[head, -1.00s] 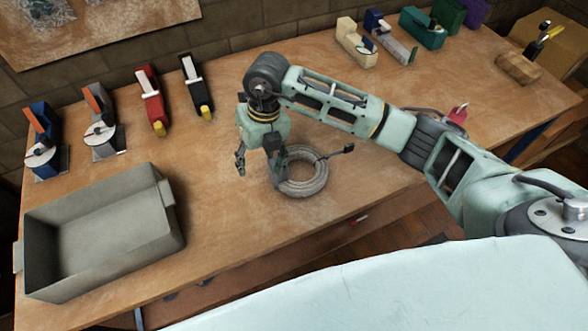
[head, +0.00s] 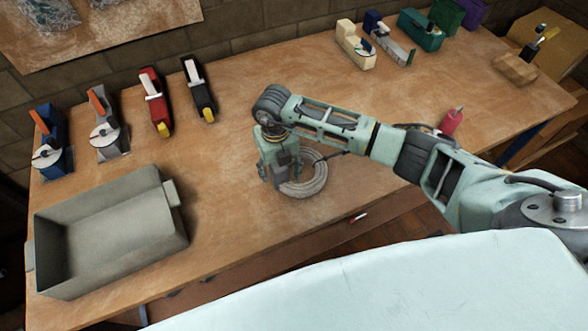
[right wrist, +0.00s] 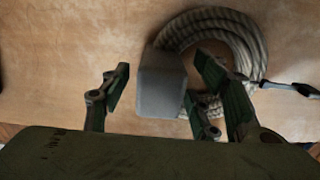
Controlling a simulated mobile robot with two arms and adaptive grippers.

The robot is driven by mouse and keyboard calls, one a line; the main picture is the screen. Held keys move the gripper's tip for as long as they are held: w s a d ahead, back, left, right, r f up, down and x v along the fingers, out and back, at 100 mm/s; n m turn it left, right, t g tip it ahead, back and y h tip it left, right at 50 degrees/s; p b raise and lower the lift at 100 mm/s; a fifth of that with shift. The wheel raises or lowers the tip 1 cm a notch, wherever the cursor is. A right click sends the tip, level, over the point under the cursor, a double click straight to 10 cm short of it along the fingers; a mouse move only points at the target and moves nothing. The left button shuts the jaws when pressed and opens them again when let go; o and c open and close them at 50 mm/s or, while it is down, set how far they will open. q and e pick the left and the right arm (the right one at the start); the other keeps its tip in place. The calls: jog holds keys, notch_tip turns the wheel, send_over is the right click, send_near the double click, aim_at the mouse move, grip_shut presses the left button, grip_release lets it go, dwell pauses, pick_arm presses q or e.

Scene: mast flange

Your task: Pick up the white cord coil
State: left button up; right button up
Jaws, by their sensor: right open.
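The white cord coil (head: 308,190) lies flat on the workbench (head: 232,225), near its front edge. My right gripper (head: 280,180) is over the coil's left side in the head view and hides part of it. In the right wrist view the coil (right wrist: 250,45) shows at the upper right, with a dark end piece reaching right. There the open fingers (right wrist: 165,100) are apart, one left of the coil, the others overlapping its lower part. A grey block between them hides part of the coil. I cannot tell whether any finger touches it. My left gripper is not in view.
A grey bin (head: 110,235) stands at the left. Several tape dispensers, such as a red one (head: 155,100), line the back. A wooden block with tools (head: 515,68) is at the far right. Bench left of the coil is clear.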

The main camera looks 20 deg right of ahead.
jog(key=shift+c, duration=0.3)
jog(key=c, duration=1.3)
grip_shut()
jog(key=shift+r, duration=0.1)
